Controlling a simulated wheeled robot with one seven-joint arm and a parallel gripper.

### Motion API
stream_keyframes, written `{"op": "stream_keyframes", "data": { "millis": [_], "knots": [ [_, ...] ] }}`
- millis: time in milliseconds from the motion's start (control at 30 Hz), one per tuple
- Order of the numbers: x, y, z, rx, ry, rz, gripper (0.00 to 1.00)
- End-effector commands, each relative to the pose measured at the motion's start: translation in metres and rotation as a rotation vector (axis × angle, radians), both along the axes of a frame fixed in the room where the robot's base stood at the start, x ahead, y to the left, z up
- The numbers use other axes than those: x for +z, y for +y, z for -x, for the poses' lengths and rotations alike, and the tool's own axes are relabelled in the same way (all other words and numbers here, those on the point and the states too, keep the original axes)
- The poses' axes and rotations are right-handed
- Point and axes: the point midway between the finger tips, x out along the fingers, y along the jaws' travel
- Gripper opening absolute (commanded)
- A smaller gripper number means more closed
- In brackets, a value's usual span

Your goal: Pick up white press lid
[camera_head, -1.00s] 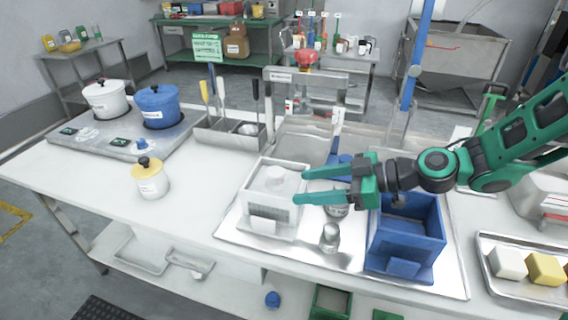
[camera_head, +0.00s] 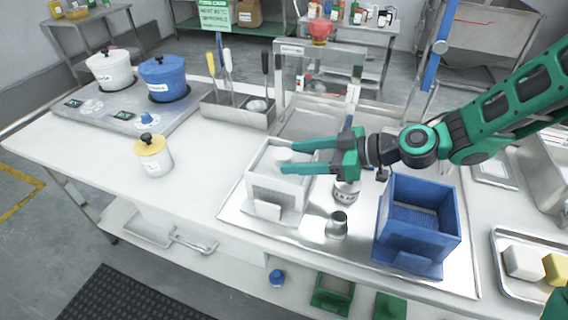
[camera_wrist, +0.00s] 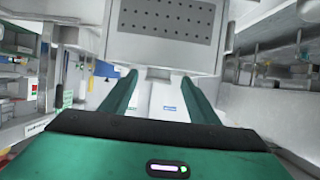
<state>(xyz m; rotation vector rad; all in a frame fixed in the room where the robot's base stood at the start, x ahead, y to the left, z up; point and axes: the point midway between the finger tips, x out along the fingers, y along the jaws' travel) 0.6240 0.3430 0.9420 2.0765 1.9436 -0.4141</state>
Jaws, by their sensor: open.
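The white press (camera_head: 278,190) is a box with a white lid (camera_head: 262,158) on top, standing on the metal tray. My gripper (camera_head: 288,157) comes in level from the right and is open. Its fingertips lie one on each side of the knob in the head view; contact cannot be told. The fingers hide part of the lid.
A utensil holder (camera_head: 225,113) is behind.

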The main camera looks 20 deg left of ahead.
Motion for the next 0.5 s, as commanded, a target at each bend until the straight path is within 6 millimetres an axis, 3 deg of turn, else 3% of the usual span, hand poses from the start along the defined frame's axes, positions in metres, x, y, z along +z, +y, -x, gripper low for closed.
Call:
{"op": "stream_keyframes", "data": {
  "millis": [300,500],
  "knots": [
    [-0.015,0.038,-0.005,0.004,0.001,-0.001,0.55],
    [-0.018,0.043,-0.006,0.001,0.000,0.000,0.55]
  ]
}}
